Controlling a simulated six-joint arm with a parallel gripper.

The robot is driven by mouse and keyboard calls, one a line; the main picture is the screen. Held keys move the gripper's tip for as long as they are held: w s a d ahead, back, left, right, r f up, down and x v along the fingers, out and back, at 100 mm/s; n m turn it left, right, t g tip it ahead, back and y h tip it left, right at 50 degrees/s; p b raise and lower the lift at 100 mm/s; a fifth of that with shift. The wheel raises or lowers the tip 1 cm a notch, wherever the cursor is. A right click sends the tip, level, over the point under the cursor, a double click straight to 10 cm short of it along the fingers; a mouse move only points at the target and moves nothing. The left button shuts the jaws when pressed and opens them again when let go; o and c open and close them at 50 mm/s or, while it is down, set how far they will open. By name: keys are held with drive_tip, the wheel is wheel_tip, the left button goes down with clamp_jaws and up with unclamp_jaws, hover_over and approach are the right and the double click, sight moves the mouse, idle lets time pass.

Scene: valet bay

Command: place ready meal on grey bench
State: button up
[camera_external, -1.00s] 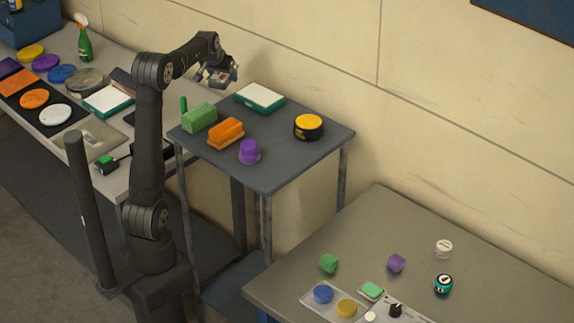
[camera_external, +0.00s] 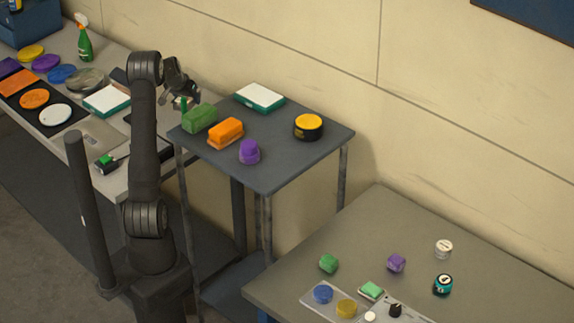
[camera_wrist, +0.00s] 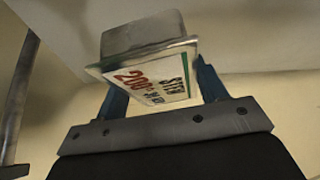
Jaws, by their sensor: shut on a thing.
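My gripper (camera_external: 182,98) hangs above the far left edge of the dark grey middle table, near the gap to the left workbench. In the wrist view its two blue fingers (camera_wrist: 160,88) are shut on the ready meal (camera_wrist: 150,40), a silvery tray with a white printed lid reading "200°". The tray sits tilted between the fingers. In the external view the meal is too small and covered to make out. A grey bench (camera_external: 350,232) stands at the lower right, well away from my gripper, with clear surface at its far left part.
The dark grey table (camera_external: 295,160) holds a green block (camera_external: 199,118), an orange dish (camera_external: 225,131), a purple cup (camera_external: 249,152), a white-topped box (camera_external: 260,97) and a yellow-lidded tub (camera_external: 308,127). The left workbench (camera_external: 120,185) is crowded. Small items cover the grey bench's front.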

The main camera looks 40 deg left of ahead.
drive_tip(key=a, duration=0.1)
drive_tip(key=a+f, duration=0.1)
drive_tip(key=shift+s+a+f, duration=0.2)
drive_tip(key=shift+a+f, duration=0.1)
drive_tip(key=shift+a, duration=0.05)
drive_tip(key=shift+f, duration=1.95)
drive_tip(key=shift+f, duration=0.1)
drive_tip(key=o, duration=1.2)
drive_tip(key=v, duration=1.2)
